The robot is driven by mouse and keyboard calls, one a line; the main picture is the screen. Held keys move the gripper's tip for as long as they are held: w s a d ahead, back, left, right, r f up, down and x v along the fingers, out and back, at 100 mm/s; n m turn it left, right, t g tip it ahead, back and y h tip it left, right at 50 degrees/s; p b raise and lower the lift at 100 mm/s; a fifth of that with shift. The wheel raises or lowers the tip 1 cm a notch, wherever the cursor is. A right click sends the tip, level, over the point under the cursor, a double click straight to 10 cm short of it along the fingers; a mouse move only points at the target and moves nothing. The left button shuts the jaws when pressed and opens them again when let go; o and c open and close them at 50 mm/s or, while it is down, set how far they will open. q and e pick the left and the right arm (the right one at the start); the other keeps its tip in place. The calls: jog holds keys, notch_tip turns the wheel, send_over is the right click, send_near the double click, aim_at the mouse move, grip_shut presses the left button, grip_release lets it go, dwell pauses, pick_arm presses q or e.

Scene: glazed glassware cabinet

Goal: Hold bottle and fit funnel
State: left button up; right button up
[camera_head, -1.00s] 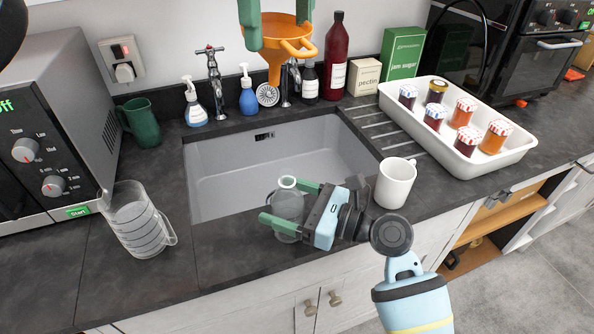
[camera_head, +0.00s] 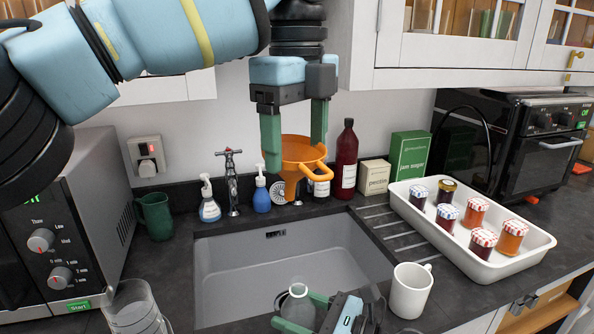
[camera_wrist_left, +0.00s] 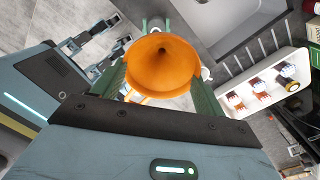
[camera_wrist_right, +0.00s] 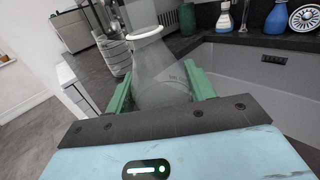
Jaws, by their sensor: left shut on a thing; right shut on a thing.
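An orange funnel (camera_head: 303,150) is held between the green fingers of my left gripper (camera_head: 296,135), wide mouth up and spout down. In the left wrist view the funnel (camera_wrist_left: 163,65) shows its open cone between the fingers. A clear glass bottle (camera_head: 298,308) with a pale rim stands upright at the sink's front edge. My right gripper (camera_head: 300,322) is shut on it; in the right wrist view the bottle (camera_wrist_right: 158,75) sits between both fingers. In the head view the funnel appears above the bottle and apart from it.
A grey sink (camera_head: 225,265) lies behind the bottle. A white mug (camera_head: 410,290) stands to its right and a clear measuring jug (camera_head: 135,310) to its left. A white tray (camera_head: 480,262) holds several jam jars. A microwave (camera_head: 85,225) stands at the left.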

aim_at(299, 176)
pick_arm(q)
jog(key=f+n, duration=0.1)
jog(key=f, duration=0.1)
jog(key=f+n, duration=0.1)
jog(key=f+n+h, duration=0.1)
jog(key=f+n, duration=0.1)
jog(key=shift+s+d+f, duration=0.2)
jog(key=shift+s+f, duration=0.15)
jog(key=shift+s, duration=0.05)
jog(key=shift+s+f+n, duration=0.3)
jog(key=shift+f+n, duration=0.35)
jog(key=shift+n, duration=0.15)
jog(key=shift+f, duration=2.9)
jog(key=shift+d+f, duration=0.1)
jog(key=shift+f, duration=1.85)
dwell(0.6)
jog(key=o, duration=1)
jog(key=shift+o, duration=0.2)
